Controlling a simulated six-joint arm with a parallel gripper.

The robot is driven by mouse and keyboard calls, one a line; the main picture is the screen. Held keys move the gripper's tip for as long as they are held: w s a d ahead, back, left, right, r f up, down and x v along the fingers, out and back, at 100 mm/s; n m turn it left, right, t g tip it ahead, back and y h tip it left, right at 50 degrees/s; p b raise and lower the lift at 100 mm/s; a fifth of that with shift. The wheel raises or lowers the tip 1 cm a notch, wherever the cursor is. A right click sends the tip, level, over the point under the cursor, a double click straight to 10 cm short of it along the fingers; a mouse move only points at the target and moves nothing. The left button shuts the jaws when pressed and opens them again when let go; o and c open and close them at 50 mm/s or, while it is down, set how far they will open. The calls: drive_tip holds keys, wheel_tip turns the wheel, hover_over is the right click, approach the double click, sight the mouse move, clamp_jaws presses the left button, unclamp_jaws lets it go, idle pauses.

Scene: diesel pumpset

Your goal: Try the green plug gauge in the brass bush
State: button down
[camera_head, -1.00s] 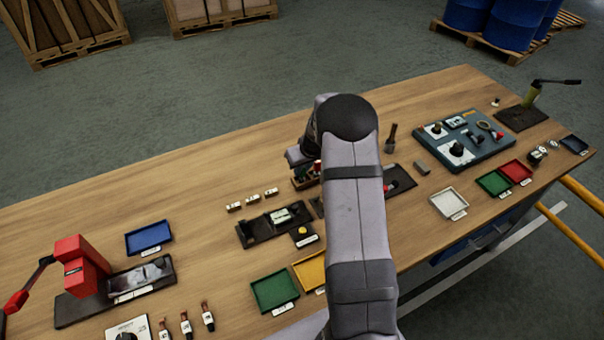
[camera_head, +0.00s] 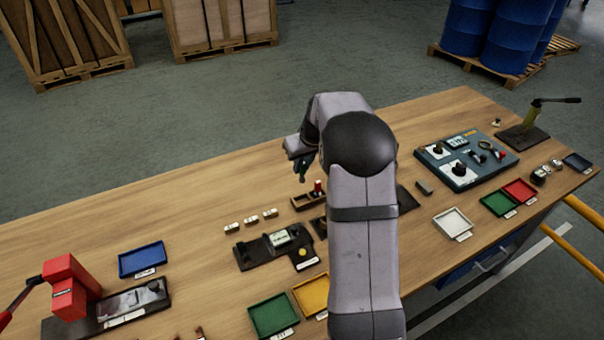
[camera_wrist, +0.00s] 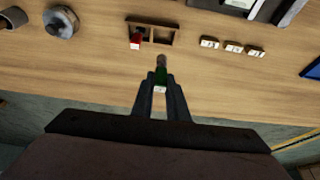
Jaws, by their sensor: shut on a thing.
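My gripper (camera_head: 303,160) is shut on the green plug gauge (camera_wrist: 160,76), which sticks out past the fingertips with a metal end in the wrist view. In the head view the green gauge (camera_head: 302,171) hangs above the bench, just behind the wooden rack (camera_head: 300,205). A red gauge (camera_head: 318,188) stands in the rack; it also shows in the wrist view (camera_wrist: 136,41), beside an empty compartment. A small round yellow piece (camera_head: 302,252) on a dark block may be the brass bush; it is too small to be sure.
Three small labelled blocks (camera_head: 251,219) lie left of the rack. A dark fixture (camera_head: 262,250) stands in front of them. Green (camera_head: 273,315) and yellow (camera_head: 312,293) trays lie nearer. My arm hides the bench's middle. The back left of the bench is clear.

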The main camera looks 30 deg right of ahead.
drive_tip(key=s+d+r+m+p, duration=0.1)
drive_tip(key=s+d+r+p, duration=0.25)
drive_tip(key=d+r, duration=0.2)
drive_tip(key=s+a+f+n+p, duration=0.1)
drive_tip(key=s+a+f, duration=0.1)
drive_tip(key=s+f, duration=0.3)
drive_tip(key=shift+s+a+f+p, duration=0.15)
drive_tip(key=shift+s+a+p, duration=0.25)
drive_tip(key=shift+s, duration=0.85)
drive_tip(key=shift+b, duration=0.3)
wheel_tip(320, 180, down, 6)
drive_tip(key=b, duration=0.6)
drive_tip(key=shift+b, duration=0.3)
drive_tip(key=shift+f+b, duration=1.3)
drive_tip(key=shift+b, duration=0.3)
idle(2.6)
